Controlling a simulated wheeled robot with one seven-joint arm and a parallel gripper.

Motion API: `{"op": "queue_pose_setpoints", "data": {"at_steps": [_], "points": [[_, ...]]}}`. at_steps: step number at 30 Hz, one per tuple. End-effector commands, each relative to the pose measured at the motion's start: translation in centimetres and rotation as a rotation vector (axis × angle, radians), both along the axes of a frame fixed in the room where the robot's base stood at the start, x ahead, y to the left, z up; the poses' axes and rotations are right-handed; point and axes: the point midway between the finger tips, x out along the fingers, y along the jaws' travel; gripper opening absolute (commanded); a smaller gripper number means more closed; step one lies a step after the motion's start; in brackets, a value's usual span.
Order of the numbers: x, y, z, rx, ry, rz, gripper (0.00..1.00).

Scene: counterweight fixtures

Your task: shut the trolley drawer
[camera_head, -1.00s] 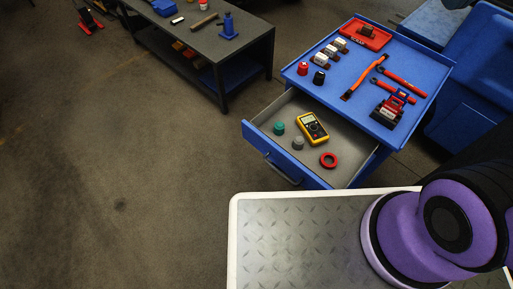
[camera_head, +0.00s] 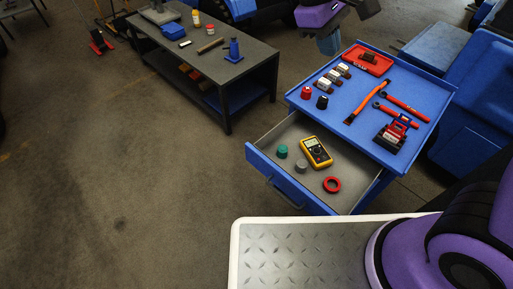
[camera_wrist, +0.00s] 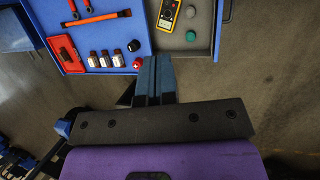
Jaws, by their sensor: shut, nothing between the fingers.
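The blue trolley's drawer (camera_head: 262,161) is pulled out toward the lower left of the trolley top (camera_head: 360,95). Its handle (camera_head: 285,194) is on the blue front. Inside lie a yellow multimeter (camera_head: 316,152), a red ring (camera_head: 332,184), a green knob (camera_head: 282,152) and a grey knob (camera_head: 301,166). My gripper (camera_head: 328,46) is at the top of the head view, beyond the trolley's far left corner, shut and empty. In the wrist view my gripper (camera_wrist: 155,62) points toward the trolley side, and the drawer (camera_wrist: 205,45) shows at upper right with its handle (camera_wrist: 228,10).
On the trolley top are a red tray (camera_head: 352,64), an orange-handled tool (camera_head: 366,102), red and black knobs and several small jars. A dark workbench (camera_head: 255,58) with tools stands at left. Open floor (camera_head: 130,160) lies between the bench and drawer.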

Motion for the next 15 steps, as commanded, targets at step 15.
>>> {"op": "queue_pose_setpoints", "data": {"at_steps": [15], "points": [[1.3,9.7,-10.1,-0.29,0.149,0.307,0.0]]}}
